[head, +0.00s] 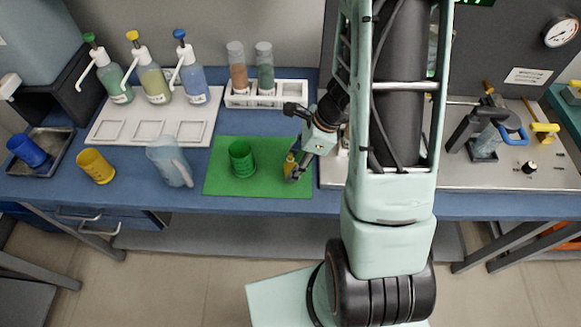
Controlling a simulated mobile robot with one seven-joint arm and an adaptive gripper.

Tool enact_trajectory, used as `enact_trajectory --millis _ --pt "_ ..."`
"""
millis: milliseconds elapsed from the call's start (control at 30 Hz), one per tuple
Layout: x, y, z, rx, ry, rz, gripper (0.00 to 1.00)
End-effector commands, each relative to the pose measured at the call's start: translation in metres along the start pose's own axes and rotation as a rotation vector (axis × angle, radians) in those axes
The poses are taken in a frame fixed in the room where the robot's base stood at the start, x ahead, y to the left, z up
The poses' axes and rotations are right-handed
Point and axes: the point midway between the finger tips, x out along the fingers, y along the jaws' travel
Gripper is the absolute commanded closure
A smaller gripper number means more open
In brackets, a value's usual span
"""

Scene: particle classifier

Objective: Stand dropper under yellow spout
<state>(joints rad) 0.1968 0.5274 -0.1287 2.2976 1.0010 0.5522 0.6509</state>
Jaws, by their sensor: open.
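A small amber-yellow item (289,162), which looks like the dropper, is on the right part of the green mat (233,185). My gripper (293,176) is low over the mat beside this item, its jaws open. The gripper partly hides the item, and I cannot tell whether they touch.
A green cup (242,158) stands on the mat left of my gripper. A clear pitcher (170,160), yellow cup (96,165) and blue cup (27,150) in a metal tray (60,149) are further left. A white rack (296,94) holds two tubes behind the mat.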

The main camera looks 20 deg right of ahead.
Motion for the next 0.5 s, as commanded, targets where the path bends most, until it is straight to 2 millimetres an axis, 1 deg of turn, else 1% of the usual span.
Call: enact_trajectory --millis 33,167,433,500 --pt "0.009 0.001 -0.001 0.001 0.000 0.004 0.52" --pt "0.021 0.000 0.000 0.001 -0.001 0.001 0.52" --pt "0.023 0.000 0.000 0.000 0.000 -0.001 0.52" --pt "0.023 0.000 0.000 0.000 0.000 0.000 0.59"
